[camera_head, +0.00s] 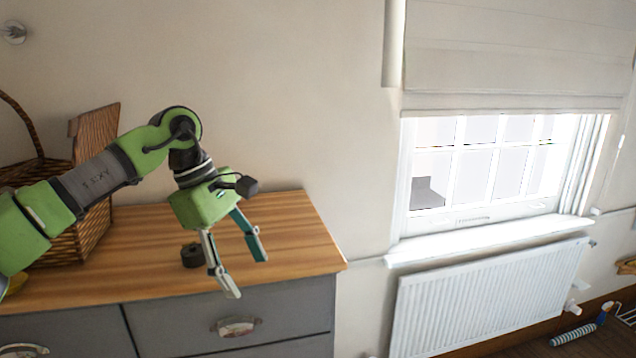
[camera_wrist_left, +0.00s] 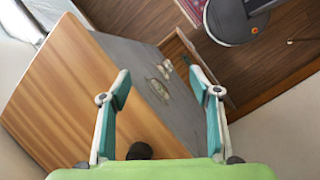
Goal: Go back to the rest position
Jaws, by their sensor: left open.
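My left gripper (camera_head: 248,272) is open and empty, held over the front right part of the wooden dresser top (camera_head: 284,221). Its two fingers are spread apart and point down toward the front edge. In the left wrist view the open fingers (camera_wrist_left: 160,90) frame the dresser's grey front, with nothing between them. A small dark round object (camera_head: 192,256) stands on the dresser top beside the gripper, apart from the fingers as far as I can see. It also shows in the left wrist view (camera_wrist_left: 140,151), partly hidden by my gripper's body. My right gripper is not in view.
A wicker basket (camera_head: 92,232) stands at the left of the dresser top, partly behind my left arm. Grey drawers (camera_head: 278,312) with metal handles are below. A white radiator (camera_head: 490,295) hangs under the bright window (camera_head: 480,165) at the right.

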